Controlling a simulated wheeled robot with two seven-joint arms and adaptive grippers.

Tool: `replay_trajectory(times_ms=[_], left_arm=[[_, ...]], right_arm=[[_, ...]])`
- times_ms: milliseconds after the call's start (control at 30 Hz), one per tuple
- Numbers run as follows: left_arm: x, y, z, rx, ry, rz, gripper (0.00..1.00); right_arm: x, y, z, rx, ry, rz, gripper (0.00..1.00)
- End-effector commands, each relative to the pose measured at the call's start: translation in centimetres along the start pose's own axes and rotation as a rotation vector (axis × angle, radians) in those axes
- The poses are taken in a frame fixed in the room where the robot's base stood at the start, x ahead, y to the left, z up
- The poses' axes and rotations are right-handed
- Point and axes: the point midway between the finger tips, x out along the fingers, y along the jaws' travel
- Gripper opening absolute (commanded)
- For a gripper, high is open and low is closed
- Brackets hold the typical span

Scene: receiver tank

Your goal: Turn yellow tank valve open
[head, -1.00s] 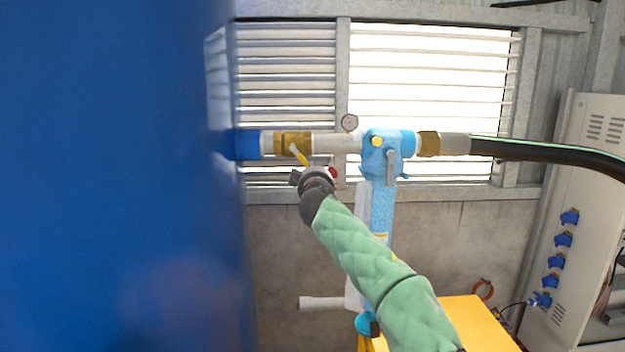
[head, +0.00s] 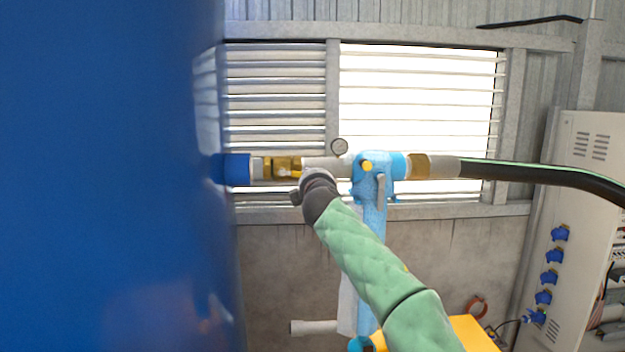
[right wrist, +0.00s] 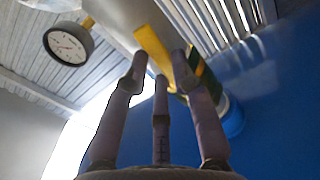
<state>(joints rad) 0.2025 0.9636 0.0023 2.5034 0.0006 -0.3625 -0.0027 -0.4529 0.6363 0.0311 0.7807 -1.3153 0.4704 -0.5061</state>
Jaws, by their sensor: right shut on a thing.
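The brass tank valve (head: 280,166) sits on the horizontal pipe just right of the blue collar at the tank. Its yellow handle is mostly hidden behind my right gripper (head: 300,180) in the head view. In the right wrist view the yellow handle (right wrist: 152,48) runs up between the fingertips of my right gripper (right wrist: 160,78), which are shut on it. How far the valve is turned cannot be told. My left gripper is not in view.
The large blue tank (head: 100,180) fills the left side. A pressure gauge (head: 339,146) stands on the pipe. A light blue fitting (head: 372,178), a black hose (head: 530,173) and a grey cabinet (head: 590,200) lie to the right.

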Motion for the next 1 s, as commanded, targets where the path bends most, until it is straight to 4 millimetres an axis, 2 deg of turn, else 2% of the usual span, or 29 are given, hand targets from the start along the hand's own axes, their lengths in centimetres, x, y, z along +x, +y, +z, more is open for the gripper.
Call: replay_trajectory(times_ms=[200, 833, 867, 900, 933, 1000], left_arm=[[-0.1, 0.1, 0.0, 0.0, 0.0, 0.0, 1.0], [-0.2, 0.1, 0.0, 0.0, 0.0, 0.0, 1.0], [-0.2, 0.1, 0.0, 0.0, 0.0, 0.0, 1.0], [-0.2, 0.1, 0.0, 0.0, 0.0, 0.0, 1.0], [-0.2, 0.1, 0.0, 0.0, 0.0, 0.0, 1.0], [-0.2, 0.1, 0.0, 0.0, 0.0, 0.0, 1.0]], right_arm=[[-0.1, 1.1, 0.1, -0.092, -0.003, 0.005, 0.0], [-0.1, 1.6, 0.0, -0.144, -0.003, 0.007, 0.0], [-0.1, 1.6, 0.0, -0.144, -0.003, 0.007, 0.28], [-0.1, 1.6, 0.0, -0.144, -0.003, 0.007, 0.4], [-0.1, 1.6, 0.0, -0.144, -0.002, 0.007, 0.48], [-0.1, 1.6, 0.0, -0.143, -0.002, 0.006, 0.5]])
